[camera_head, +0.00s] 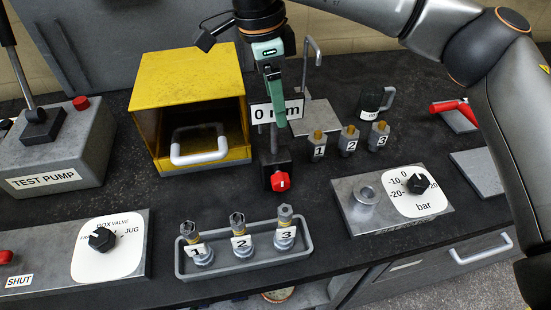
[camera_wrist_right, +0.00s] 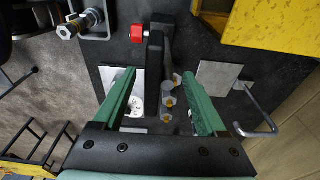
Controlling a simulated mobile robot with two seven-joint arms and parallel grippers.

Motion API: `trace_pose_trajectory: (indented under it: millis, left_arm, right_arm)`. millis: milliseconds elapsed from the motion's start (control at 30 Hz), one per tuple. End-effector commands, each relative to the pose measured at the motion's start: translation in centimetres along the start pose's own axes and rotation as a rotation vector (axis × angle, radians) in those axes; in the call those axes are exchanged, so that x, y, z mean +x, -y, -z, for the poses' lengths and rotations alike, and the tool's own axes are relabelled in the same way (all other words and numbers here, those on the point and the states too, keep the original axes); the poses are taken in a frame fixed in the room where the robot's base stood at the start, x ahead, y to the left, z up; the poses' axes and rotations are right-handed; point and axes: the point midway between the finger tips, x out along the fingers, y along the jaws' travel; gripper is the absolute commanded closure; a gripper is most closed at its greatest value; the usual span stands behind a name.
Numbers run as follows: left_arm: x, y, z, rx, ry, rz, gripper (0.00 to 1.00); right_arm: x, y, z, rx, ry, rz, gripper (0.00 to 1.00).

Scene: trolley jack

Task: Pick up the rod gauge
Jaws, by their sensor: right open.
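An upright gauge with a white "0 mm" display (camera_head: 277,110), which looks like the rod gauge, stands on the dark bench. It has a black post and block base (camera_head: 276,166) and a red knob marked 1 (camera_head: 280,181). My right gripper (camera_head: 279,118) is above it, pointing down, with its green fingers partly over the display. In the right wrist view my right gripper (camera_wrist_right: 160,74) is open and empty. The black post (camera_wrist_right: 155,65) and red knob (camera_wrist_right: 137,33) show between and beyond its fingers. I cannot tell how far the fingertips are from the gauge. My left gripper is not in view.
A yellow open-fronted box (camera_head: 190,70) stands left of the gauge. Several numbered grey pieces (camera_head: 348,141) and a hooked rod on a plate (camera_head: 316,117) are to its right. A grey tray (camera_head: 240,262) with numbered fittings lies in front. A dial panel (camera_head: 347,213) is front right.

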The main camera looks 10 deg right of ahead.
Motion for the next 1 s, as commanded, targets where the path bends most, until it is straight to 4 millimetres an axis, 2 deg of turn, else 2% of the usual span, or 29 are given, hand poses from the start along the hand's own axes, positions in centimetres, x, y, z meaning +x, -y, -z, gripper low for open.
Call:
trace_pose_trajectory:
  millis: [67,733,1000]
  left_arm:
    - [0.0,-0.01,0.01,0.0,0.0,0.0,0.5]
    - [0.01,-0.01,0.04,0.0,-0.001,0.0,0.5]
    - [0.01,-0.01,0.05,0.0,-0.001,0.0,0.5]
  right_arm:
    - [-0.01,0.01,0.0,0.0,0.0,0.0,0.26]
    - [-0.06,-0.01,-0.02,-0.001,0.0,0.0,1.0]
    - [-0.06,-0.03,-0.02,-0.001,0.0,-0.001,1.0]
